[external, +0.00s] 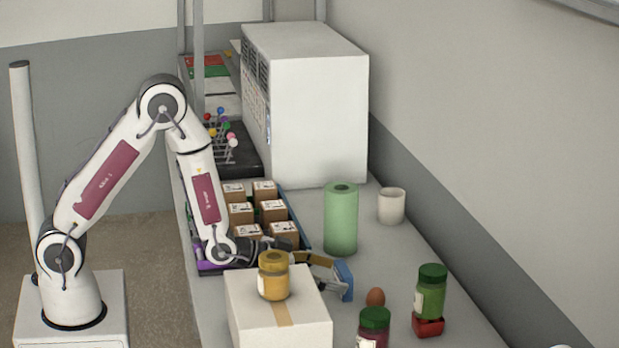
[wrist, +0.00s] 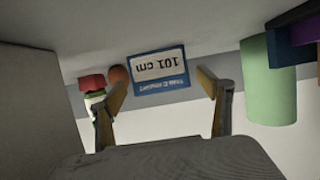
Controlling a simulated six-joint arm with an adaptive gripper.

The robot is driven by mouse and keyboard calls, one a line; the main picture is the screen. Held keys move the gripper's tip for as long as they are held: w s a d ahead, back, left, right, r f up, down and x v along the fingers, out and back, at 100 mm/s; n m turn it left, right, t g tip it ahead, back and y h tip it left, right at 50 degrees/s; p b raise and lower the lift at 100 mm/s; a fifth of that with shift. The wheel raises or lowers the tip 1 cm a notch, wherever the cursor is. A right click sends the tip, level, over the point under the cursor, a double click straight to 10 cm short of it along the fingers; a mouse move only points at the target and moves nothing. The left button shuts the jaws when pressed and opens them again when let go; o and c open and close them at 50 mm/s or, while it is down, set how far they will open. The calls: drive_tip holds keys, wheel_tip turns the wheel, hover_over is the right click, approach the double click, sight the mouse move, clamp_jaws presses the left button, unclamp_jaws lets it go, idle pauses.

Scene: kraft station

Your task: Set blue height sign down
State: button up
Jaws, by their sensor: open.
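The blue height sign (wrist: 159,88) has a white panel reading "101 cm", upside down in the wrist view. In the external view the sign (external: 345,281) is upright at the counter's middle, right at my fingertips. My gripper (external: 331,276) reaches low past the white box from the left. In the wrist view my gripper (wrist: 162,86) is open, with one finger on each side of the sign. A gap shows between the sign and the right finger; contact with the left finger is hard to tell. The sign's lower edge is partly hidden in the external view.
A white taped box (external: 245,312) carrying a mustard-coloured jar (external: 273,277) stands close to my gripper. A green roll (external: 341,220) stands behind.

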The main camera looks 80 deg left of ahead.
drive_tip(key=shift+r, duration=0.55)
wheel_tip(320, 180, up, 6)
drive_tip(key=shift+f, duration=0.1)
drive_tip(key=shift+s, duration=0.1)
idle(0.5)
drive_tip(key=s+r+g, duration=0.2)
drive_tip(key=s+r, duration=0.3)
drive_tip(key=s, duration=0.3)
drive_tip(key=s+r+g, duration=0.2)
drive_tip(key=s+r, duration=0.3)
drive_tip(key=s, duration=0.3)
drive_tip(key=s+a+r+g, duration=0.1)
drive_tip(key=s+g, duration=0.3)
drive_tip(key=s, duration=1.7)
drive_tip(key=shift+s, duration=0.35)
drive_tip(key=shift+o, duration=0.6)
drive_tip(key=shift+r, duration=0.1)
